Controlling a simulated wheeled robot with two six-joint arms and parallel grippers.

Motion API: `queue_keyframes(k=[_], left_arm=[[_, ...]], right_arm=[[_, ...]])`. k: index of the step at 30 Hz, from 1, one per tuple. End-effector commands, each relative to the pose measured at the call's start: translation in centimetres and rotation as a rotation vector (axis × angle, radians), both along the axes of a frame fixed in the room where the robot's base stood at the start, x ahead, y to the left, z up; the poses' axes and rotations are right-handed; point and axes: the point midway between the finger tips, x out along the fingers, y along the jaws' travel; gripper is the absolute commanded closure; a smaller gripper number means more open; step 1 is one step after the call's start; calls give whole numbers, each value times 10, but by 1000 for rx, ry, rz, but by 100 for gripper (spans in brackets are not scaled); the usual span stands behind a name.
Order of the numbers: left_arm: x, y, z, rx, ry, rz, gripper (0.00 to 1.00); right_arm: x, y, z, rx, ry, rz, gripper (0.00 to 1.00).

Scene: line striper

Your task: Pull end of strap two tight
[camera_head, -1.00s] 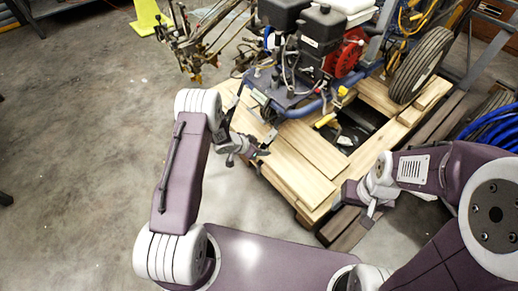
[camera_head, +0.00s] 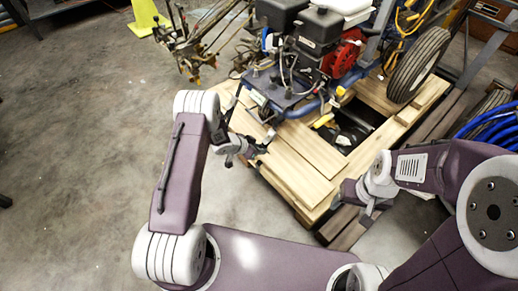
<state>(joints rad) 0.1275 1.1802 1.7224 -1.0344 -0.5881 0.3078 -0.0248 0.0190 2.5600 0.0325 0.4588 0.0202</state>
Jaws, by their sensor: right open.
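The line striper (camera_head: 300,60), with its engine and blue frame, stands on a wooden pallet (camera_head: 290,165). A thin dark strip (camera_head: 234,102) runs down from the blue frame beside my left wrist; I cannot tell whether it is a strap. No strap end can be made out clearly. My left gripper (camera_head: 262,146) is over the pallet's near left edge, in front of the frame; its jaws are too small to read. My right gripper (camera_head: 352,206) is open at the pallet's near right corner, low beside the boards, with no strap visible in it.
A large black wheel (camera_head: 418,65) is at the pallet's back right. Blue hose (camera_head: 495,128) lies coiled at the right edge. A yellow-green stand (camera_head: 147,16) and a metal tool frame (camera_head: 190,45) are at the back left. The concrete floor (camera_head: 80,150) at left is clear.

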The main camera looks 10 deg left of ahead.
Motion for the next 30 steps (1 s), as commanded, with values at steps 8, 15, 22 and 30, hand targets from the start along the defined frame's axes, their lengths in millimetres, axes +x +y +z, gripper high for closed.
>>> queue_keyframes(k=[8,15,22,30], left_arm=[[-5,4,-14,-1,1,1,100],[-11,8,-27,0,2,1,100],[-16,13,-40,1,3,1,100],[-23,17,-55,2,6,2,100]], right_arm=[[0,0,-9,0,0,0,34],[0,0,-16,0,0,0,34],[0,0,-23,0,0,0,34],[0,0,-32,0,0,0,34]])
